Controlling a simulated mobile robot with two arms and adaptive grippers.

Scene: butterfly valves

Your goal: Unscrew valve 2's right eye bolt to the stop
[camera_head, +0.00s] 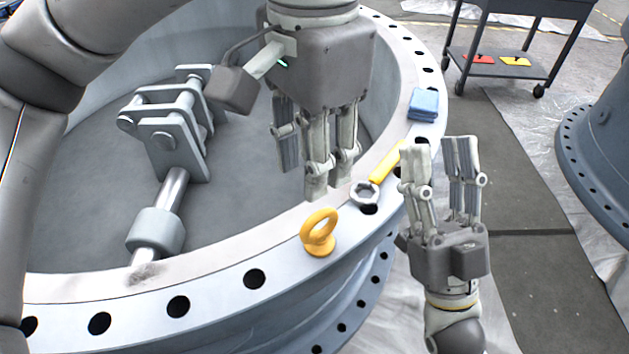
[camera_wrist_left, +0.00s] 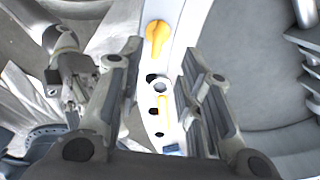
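A yellow eye bolt (camera_head: 319,233) stands upright in the flange rim (camera_head: 215,274) of the large grey valve, its ring uppermost. It also shows in the left wrist view (camera_wrist_left: 158,38), beyond the fingertips. No label tells which valve this is. My left gripper (camera_head: 316,180) hangs fingers down above the rim, behind and above the eye bolt, not touching it. Its fingers are spread and empty, as the left wrist view (camera_wrist_left: 160,75) shows. My right gripper (camera_head: 440,155) is outside the rim at the right, fingers up, spread and empty.
A wrench with a yellow handle (camera_head: 387,161) and a folded blue cloth (camera_head: 423,104) lie on the rim. A hinge linkage with a shaft (camera_head: 172,190) is inside the valve. A dark cart (camera_head: 525,62) stands at the back; another flanged body (camera_head: 606,140) is at right.

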